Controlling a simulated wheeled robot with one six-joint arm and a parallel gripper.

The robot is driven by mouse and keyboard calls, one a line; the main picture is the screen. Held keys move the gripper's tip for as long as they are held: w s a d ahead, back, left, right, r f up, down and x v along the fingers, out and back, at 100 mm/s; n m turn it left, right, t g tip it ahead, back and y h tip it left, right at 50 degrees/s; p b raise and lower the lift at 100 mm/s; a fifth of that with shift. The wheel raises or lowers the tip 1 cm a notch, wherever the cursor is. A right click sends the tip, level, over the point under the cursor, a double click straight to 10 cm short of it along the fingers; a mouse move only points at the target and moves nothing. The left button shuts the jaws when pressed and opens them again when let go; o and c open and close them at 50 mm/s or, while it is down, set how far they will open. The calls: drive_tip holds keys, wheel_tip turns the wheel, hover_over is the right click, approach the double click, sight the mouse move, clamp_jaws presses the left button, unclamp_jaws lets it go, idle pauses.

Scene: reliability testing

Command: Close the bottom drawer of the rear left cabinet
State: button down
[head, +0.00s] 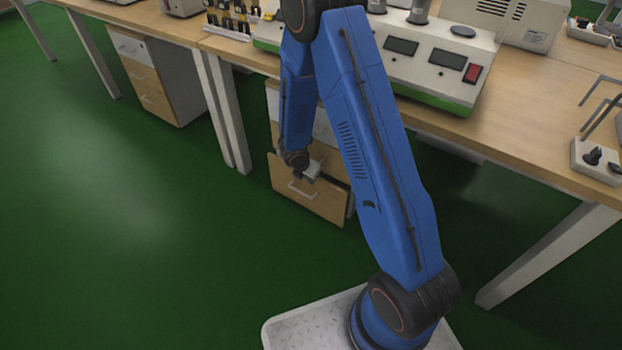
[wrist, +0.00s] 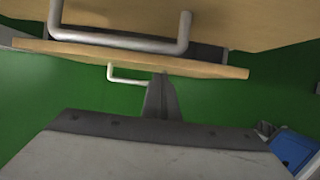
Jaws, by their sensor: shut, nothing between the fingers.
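A cabinet with wooden drawer fronts stands under the bench at centre, and its bottom drawer (head: 325,204) is pulled out, with a dark gap behind its front. The wrist view shows the top edge of this drawer front (wrist: 215,70) and its pale handle (wrist: 128,80) below. The larger handle (wrist: 150,45) of the drawer above is nearer the camera. My gripper (head: 313,171) is shut and empty by the drawer front's upper edge. In the wrist view its fingertips (wrist: 160,78) reach that edge beside the handle; I cannot tell if they touch. My arm hides part of the cabinet.
Another drawer cabinet (head: 148,75) stands farther left with its drawers shut. Table legs (head: 222,110) rise between the two cabinets. The bench top (head: 545,125) carries instruments, including a white and green device (head: 430,65). The green floor left of the open drawer is clear.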

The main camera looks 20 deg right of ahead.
drive_tip(key=shift+w+d, duration=0.2)
drive_tip(key=shift+d, duration=0.05)
drive_tip(key=shift+d, duration=0.1)
